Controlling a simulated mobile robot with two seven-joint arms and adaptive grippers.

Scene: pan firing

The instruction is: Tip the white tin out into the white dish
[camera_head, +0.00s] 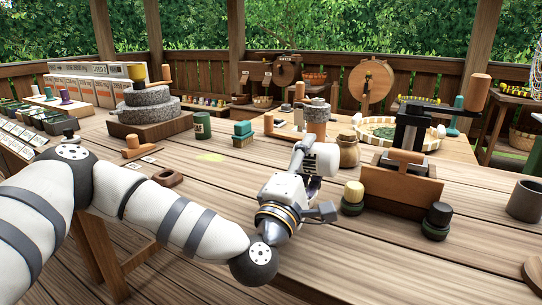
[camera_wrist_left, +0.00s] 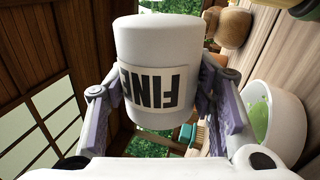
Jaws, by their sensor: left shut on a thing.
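My left gripper (camera_wrist_left: 155,100) is shut around the sides of a white tin (camera_wrist_left: 158,62) with a black-lettered label. In the wrist view the tin lies across the upright direction of the scene, so it is tipped about onto its side. In the head view the tin (camera_head: 322,160) is held above the middle of the table, beyond my left wrist. A white dish (camera_wrist_left: 290,112) with green inside shows at the right of the wrist view, below the tin and apart from it. I cannot make out the dish in the head view. My right gripper is out of view.
A wooden stand with a black upright (camera_head: 402,185) is right of the tin, with dark-based stampers beside it. A stone mill (camera_head: 150,105) is back left.

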